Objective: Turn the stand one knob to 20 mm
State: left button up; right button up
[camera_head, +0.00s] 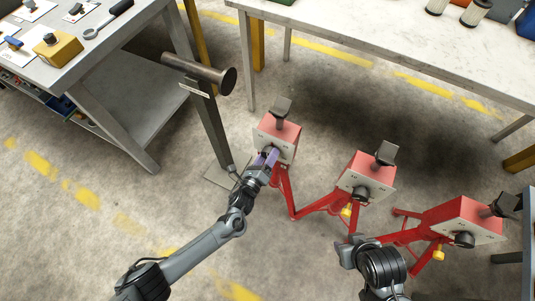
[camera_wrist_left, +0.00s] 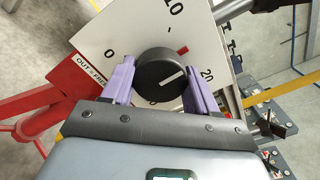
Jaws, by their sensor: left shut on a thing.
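My left gripper (camera_head: 267,157) is at the leftmost red stand (camera_head: 279,136). In the left wrist view its purple fingers (camera_wrist_left: 160,80) are shut on the sides of a black knob (camera_wrist_left: 158,66). The knob sits on a pale dial plate (camera_wrist_left: 92,42) with the numbers 0, 10 and 20 readable; a lower number is partly hidden by the gripper. A short red mark lies on the plate between 10 and 20. My right gripper (camera_head: 348,252) is low in the head view; its fingers are not clear.
Two more red stands, the middle one (camera_head: 367,173) and the right one (camera_head: 462,217), have their own black knobs. A grey post with a dark roller (camera_head: 200,72) stands left of the stands. Workbenches (camera_head: 75,65) are at upper left and along the back (camera_head: 400,45).

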pick_arm(q)
jog(key=m+p, duration=0.1)
jog(key=m, duration=0.4)
jog(key=shift+m+p, duration=0.3)
jog(key=shift+p, duration=0.05)
jog(key=m, duration=0.3)
jog(key=shift+p, duration=0.35)
jog(key=shift+m, duration=0.3)
jog(key=o, duration=1)
jog(key=shift+o, duration=0.2)
jog(key=shift+s, duration=0.1)
